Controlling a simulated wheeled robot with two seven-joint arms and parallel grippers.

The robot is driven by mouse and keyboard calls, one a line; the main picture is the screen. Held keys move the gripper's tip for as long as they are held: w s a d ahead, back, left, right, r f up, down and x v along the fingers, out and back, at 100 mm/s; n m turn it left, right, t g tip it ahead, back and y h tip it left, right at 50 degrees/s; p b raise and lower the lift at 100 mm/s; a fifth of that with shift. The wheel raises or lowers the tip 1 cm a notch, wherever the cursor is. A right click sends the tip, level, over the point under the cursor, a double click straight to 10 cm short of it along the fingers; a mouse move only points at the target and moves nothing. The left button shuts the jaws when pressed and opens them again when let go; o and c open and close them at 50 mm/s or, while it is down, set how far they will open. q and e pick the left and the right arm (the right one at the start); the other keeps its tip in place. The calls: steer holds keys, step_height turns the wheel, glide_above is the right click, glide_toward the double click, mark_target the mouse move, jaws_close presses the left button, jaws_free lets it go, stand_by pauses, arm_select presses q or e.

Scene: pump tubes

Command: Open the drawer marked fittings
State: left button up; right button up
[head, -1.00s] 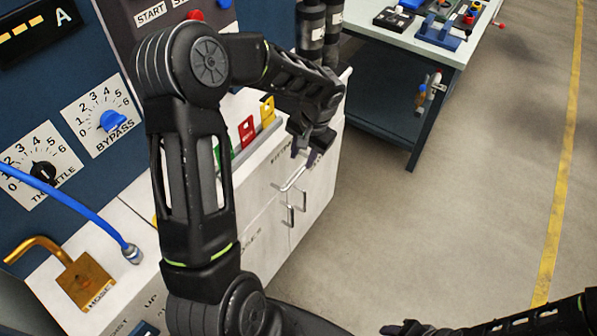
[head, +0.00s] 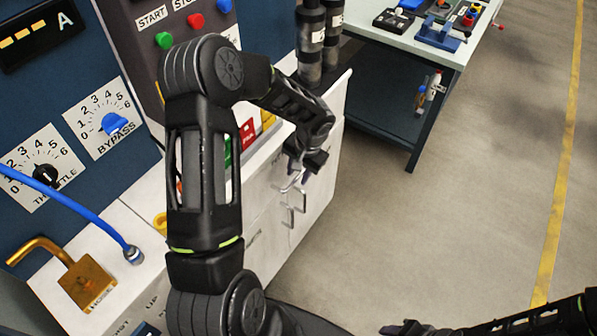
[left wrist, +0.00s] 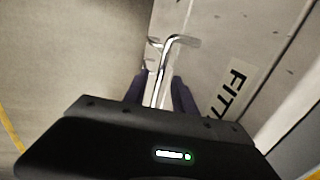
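The fittings drawer (head: 266,186) is a pale cabinet front below the bench top. In the left wrist view its label (left wrist: 232,86) reads "FITT", the rest cut off by my gripper. Its handle (left wrist: 172,58) is a shiny metal bar. My left gripper (head: 304,180) is at this handle, its two dark fingers (left wrist: 162,92) on either side of the bar. The fingers stand apart, with a gap showing beside the bar. The drawer looks closed. My right gripper (head: 396,328) is at the bottom edge of the head view, its fingers too cut off to read.
Other cabinet handles (head: 290,217) sit just below the drawer. A red block (head: 248,133) and dark cylinders (head: 311,42) stand on the bench above. A side table (head: 420,50) stands at the back. The floor (head: 430,220) right of the cabinet is clear.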

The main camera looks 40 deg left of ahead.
arm_select(q)
jaws_close()
stand_by(0.3)
stand_by(1.2)
